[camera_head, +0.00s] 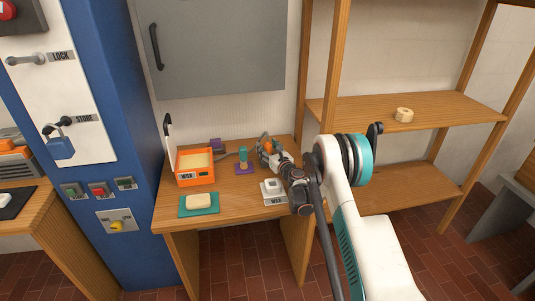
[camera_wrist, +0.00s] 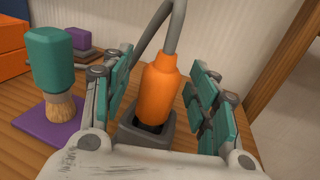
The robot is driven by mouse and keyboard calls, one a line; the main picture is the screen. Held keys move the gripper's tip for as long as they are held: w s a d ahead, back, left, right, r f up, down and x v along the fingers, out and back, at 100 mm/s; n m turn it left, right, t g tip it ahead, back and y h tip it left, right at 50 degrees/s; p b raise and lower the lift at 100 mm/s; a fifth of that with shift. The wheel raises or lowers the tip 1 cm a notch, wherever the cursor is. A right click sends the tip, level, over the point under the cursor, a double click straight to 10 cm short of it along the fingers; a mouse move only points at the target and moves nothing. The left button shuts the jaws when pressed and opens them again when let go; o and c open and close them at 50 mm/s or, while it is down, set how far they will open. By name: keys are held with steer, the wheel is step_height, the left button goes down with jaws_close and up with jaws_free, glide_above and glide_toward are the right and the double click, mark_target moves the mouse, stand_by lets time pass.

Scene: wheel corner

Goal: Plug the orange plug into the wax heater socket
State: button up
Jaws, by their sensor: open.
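In the wrist view the orange plug (camera_wrist: 160,90) stands upright, a grey cable rising from its top. Its lower end is at the dark opening of a square grey base (camera_wrist: 132,134); I cannot tell how deep it sits. My gripper (camera_wrist: 163,72) is open, its teal-padded fingers on either side of the plug with gaps showing. In the head view my gripper (camera_head: 266,146) is over the right part of the workbench and largely hides the plug. The orange wax heater (camera_head: 196,180), filled with pale wax, stands left of it. I cannot identify its socket.
A teal-handled brush (camera_wrist: 55,65) stands on a purple pad (camera_wrist: 50,130) left of my gripper. A white block on a scale-like base (camera_head: 273,199) and a teal tray (camera_head: 199,212) with a pale block are near the bench front. A wooden shelf post (camera_head: 330,70) rises on the right.

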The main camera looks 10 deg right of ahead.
steer(key=c, duration=1.2)
steer(key=shift+r, duration=0.1)
step_height(320, 180, up, 20)
steer(key=p, duration=0.6)
steer(key=shift+p, duration=0.4)
steer(key=shift+r, duration=0.15)
steer(key=shift+r+p, duration=1.2)
steer(key=shift+r, duration=1.35)
steer(key=shift+f, duration=0.1)
